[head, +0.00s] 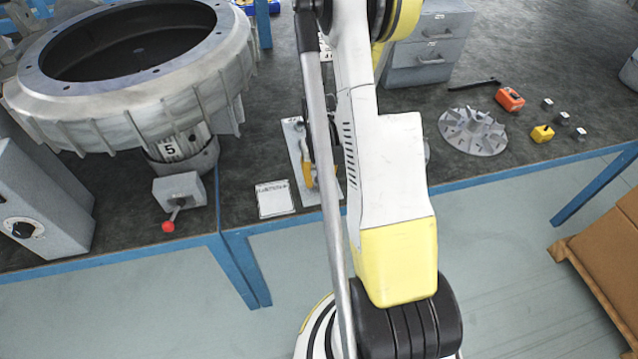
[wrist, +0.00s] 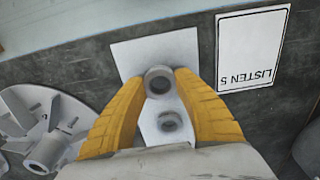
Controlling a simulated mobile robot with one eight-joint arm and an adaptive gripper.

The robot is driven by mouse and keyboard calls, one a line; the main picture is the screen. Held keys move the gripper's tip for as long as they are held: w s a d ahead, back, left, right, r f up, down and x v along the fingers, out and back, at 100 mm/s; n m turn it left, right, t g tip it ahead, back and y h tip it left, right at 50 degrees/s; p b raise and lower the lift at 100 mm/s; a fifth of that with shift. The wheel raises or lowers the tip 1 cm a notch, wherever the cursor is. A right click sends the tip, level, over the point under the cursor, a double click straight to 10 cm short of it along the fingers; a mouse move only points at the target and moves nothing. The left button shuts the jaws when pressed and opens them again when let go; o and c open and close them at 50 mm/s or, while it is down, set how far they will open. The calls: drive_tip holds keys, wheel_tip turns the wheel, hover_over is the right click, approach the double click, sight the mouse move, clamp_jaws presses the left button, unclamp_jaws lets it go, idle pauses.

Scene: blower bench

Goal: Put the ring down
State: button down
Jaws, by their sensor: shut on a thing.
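A small grey ring (wrist: 158,84) sits between the tips of my yellow-fingered gripper (wrist: 160,88) in the wrist view. My gripper is shut on it, over a white plate (wrist: 128,58) on the dark bench top. A second grey round piece with a dark centre (wrist: 170,121) shows on the plate between the fingers. I cannot tell how far the ring is above the plate. In the head view one yellow finger (head: 308,174) shows beside my arm, over the white plate (head: 295,140); my arm hides the ring there.
A printed card (head: 273,198) lies beside the plate. A finned impeller (head: 473,130) lies right of my arm, near an orange block (head: 510,99), a yellow block (head: 542,133) and small dark blocks. A large round housing (head: 135,85) stands at left, behind a red-knobbed lever (head: 168,226).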

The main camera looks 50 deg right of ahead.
drive_tip(key=shift+f, duration=0.4)
drive_tip(key=shift+f+b, duration=0.25)
drive_tip(key=shift+b, duration=0.1)
drive_tip(key=c, duration=1)
unclamp_jaws()
drive_tip(key=shift+r, duration=0.1)
wheel_tip(320, 180, up, 13)
drive_tip(key=p, duration=0.6)
drive_tip(key=w+a+r+n+t+h, duration=0.1)
drive_tip(key=a+r+n+t, duration=0.2)
drive_tip(key=a+r, duration=1)
drive_tip(key=s+a+r+n+t, duration=0.1)
drive_tip(key=s+a+r, duration=0.1)
drive_tip(key=a, duration=0.2)
drive_tip(key=s+a+r+n+t, duration=0.1)
drive_tip(key=s+a+r, duration=0.1)
drive_tip(key=a, duration=0.2)
drive_tip(key=s+a+r+n+t+y, duration=0.1)
drive_tip(key=s+a+r+t, duration=0.1)
drive_tip(key=a+r, duration=0.1)
drive_tip(key=shift+s+a, duration=0.25)
drive_tip(key=shift+a, duration=0.5)
